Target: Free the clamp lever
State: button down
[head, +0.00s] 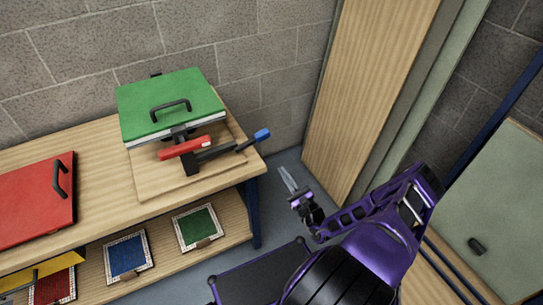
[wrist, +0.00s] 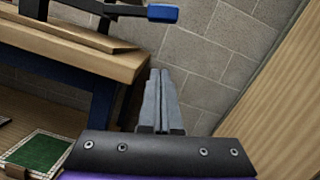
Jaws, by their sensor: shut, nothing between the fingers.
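A clamp stands on a wooden board (head: 163,178) at the right end of the bench. The blue tip (wrist: 163,14) also shows at the top of the wrist view. My gripper (head: 287,180) is shut and empty, right of the bench end, apart from the clamp. The red lever is out of the wrist view.
A red panel (head: 35,200) with a handle lies on the bench at left. The lower shelf (head: 165,258) holds blue, green and red mosaic panels. A block wall (head: 80,50) is behind; a wooden door-like panel (head: 365,80) stands right. Floor beside the bench end is clear.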

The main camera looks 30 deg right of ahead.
aim_at(253, 142)
jog(key=w+a+r+p, duration=0.1)
jog(key=w+a+r, duration=0.1)
jog(key=w+r, duration=0.4)
jog(key=shift+w, duration=1.6)
jog(key=shift+d+r, duration=0.15)
jog(key=shift+r, duration=0.1)
jog(key=shift+n, duration=0.4)
